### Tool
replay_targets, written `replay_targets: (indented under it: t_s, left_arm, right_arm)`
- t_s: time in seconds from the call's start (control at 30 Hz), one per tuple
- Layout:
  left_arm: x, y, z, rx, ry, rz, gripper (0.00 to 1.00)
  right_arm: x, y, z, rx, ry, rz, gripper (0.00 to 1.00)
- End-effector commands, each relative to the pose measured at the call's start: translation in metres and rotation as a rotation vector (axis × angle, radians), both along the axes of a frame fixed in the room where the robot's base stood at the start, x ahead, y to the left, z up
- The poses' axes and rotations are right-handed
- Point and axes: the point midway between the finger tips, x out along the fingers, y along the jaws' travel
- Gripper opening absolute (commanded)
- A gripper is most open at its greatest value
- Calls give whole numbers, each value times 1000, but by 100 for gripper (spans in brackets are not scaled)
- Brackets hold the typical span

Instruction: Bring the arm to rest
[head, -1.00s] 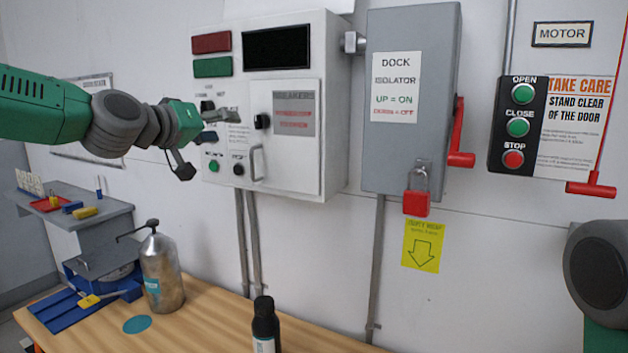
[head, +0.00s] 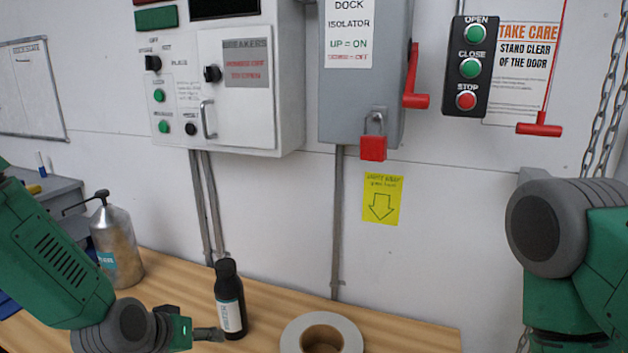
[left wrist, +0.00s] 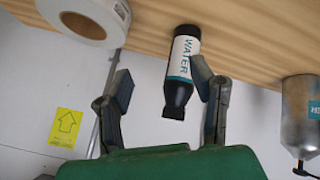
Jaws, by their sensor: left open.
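My left arm comes in at the lower left of the head view, and its gripper (head: 198,324) is low over the wooden bench (head: 420,338), just left of a black water bottle (head: 230,300). In the left wrist view the two fingers (left wrist: 160,80) are apart. The bottle (left wrist: 182,72) shows between them, close to the right finger; I cannot tell whether they touch. The bottle stands upright on the bench. My right arm (head: 575,245) shows at the right edge of the head view, and its gripper is out of frame.
A metal spray can (head: 116,245) stands left of the bottle. A roll of tape (head: 352,335) lies to its right. On the wall are a breaker cabinet (head: 265,140), a grey isolator (head: 350,105) with a red padlock (head: 373,148), and a button box (head: 470,68).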

Motion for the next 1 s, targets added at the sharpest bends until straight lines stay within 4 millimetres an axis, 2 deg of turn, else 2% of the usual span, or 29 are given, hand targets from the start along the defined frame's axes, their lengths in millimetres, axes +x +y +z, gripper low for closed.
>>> replay_targets:
  t_s: [0.03,0.2,0.37,0.5,0.6,0.73,0.87,1.0]
  left_arm:
    - [-20,0,-26,22,45,-11,50]
    - [-83,9,-90,94,170,-38,50]
    - [-151,21,-142,164,293,-67,50]
    - [-214,35,-177,230,402,-97,50]
    - [-254,46,-194,274,470,-118,50]
    - [-294,58,-206,317,537,-140,50]
    - [-314,65,-210,341,570,-151,50]
    - [-318,66,-210,345,577,-153,50]
  right_arm:
    - [0,0,-5,0,0,0,0]
    - [0,0,-15,0,0,0,0]
    - [0,0,-24,0,0,0,0]
    - [0,0,-33,0,0,0,0]
    - [0,0,-39,0,0,0,0]
    - [0,0,-44,0,0,0,0]
    - [0,0,-46,0,0,0,0]
    - [0,0,-46,0,0,0,0]
